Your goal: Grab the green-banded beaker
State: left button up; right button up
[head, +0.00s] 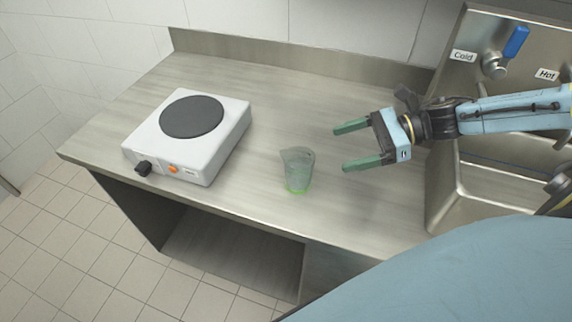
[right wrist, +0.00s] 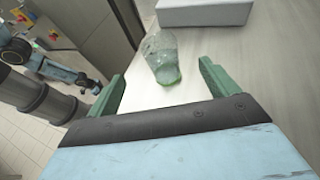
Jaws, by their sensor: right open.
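The green-banded beaker (head: 297,170) is a clear glass with a green band at its base. It stands upright on the counter, right of the hot plate. My right gripper (head: 347,148) is open and empty, to the right of the beaker, with its two green fingers pointing left toward it. In the right wrist view the beaker (right wrist: 162,58) shows ahead, between the lines of the open fingers (right wrist: 160,82) and beyond their tips. The gripper is apart from the beaker. My left gripper is not in the head view.
A white hot plate (head: 205,150) with a dark round top and knobs stands at the left of the counter (head: 260,85). A metal sink (head: 475,195) with Cold and Hot labels and a blue tap handle (head: 515,42) is at the right. The counter around the beaker is clear.

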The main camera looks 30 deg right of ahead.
aim_at(314, 157)
jog(key=x, duration=0.2)
jog(key=shift+w+a+f, duration=0.15)
jog(key=x, duration=0.2)
jog(key=shift+a, duration=0.5)
jog(key=shift+x, duration=1.2)
jog(key=shift+w+a+f, duration=0.1)
jog(key=shift+w+f, duration=0.05)
jog(key=shift+f, duration=0.05)
jog(key=x, duration=0.4)
jog(key=shift+w+a+p, duration=0.15)
jog(key=shift+p, duration=0.25)
jog(key=shift+w+a+f, duration=0.1)
jog(key=shift+a+f, duration=0.1)
jog(key=shift+a, duration=0.05)
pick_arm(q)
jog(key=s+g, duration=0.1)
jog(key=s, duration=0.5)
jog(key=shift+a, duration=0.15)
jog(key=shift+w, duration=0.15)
pick_arm(e)
jog(key=c, duration=1.2)
